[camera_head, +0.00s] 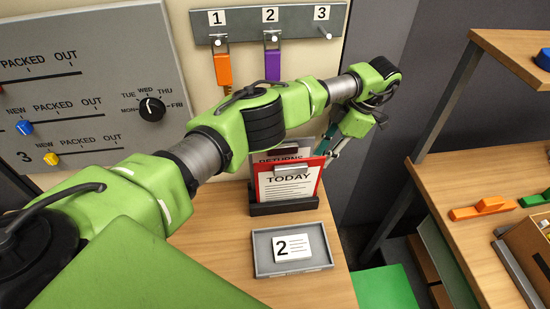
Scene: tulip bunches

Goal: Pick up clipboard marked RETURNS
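The clipboard marked RETURNS (268,158) stands in a dark holder (284,208) on the wooden table. Its label shows above the red clipboard marked TODAY (262,186), which stands in front and hides most of it. My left arm crosses the view from the left, above the table and holder. My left gripper (333,150) points down at the right side of the holder, near the clipboards' right edges. Its fingers are small and partly hidden, so I cannot tell whether they are open or touching a clipboard. My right gripper is not in view.
A grey tray (262,268) with a card marked 2 lies in front of the holder. A numbered hook rail (245,30) with orange and purple tags hangs above. A grey slider panel (100,40) is at left. Wooden shelves (480,235) stand at right, beyond a gap.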

